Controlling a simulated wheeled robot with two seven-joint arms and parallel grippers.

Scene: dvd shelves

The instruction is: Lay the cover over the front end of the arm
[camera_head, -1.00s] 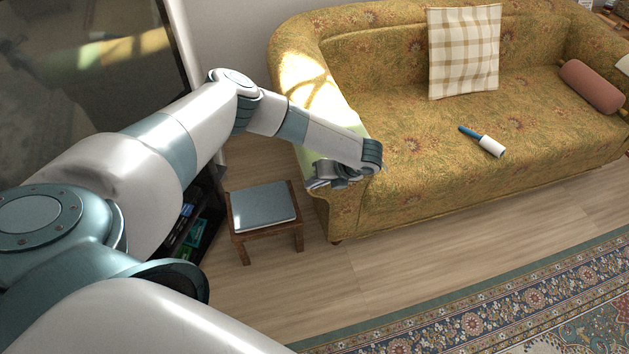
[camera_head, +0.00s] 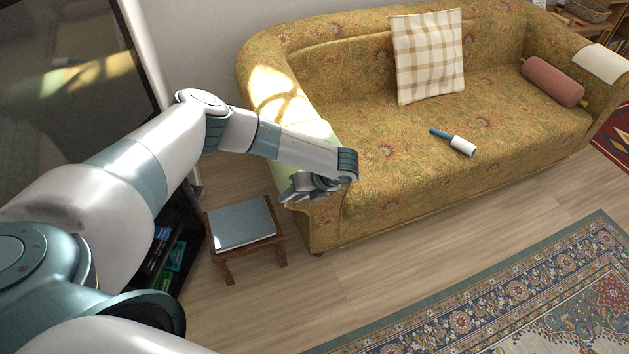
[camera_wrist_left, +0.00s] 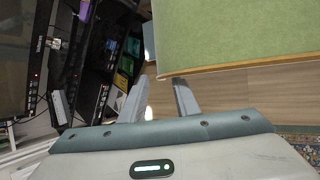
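A pale green cover (camera_head: 313,124) lies on the sofa's left arm (camera_head: 262,60), towards its front end, partly hidden behind my forearm. In the left wrist view the green cover (camera_wrist_left: 240,32) is a broad flat surface with a tan strip along its lower edge. My left gripper (camera_head: 308,188) is beside the front end of that arm. In the wrist view its fingers (camera_wrist_left: 160,84) are apart with nothing visible between them. The right fingertip is close to the cover's edge; I cannot tell whether it touches. My right gripper is not in view.
A small wooden stool (camera_head: 228,258) with a flat grey-blue item (camera_head: 242,222) stands below my gripper. A lint roller (camera_head: 455,143) and a checked cushion (camera_head: 428,58) are on the sofa. A white cloth (camera_head: 602,64) covers the far arm. Floor before the sofa is clear.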

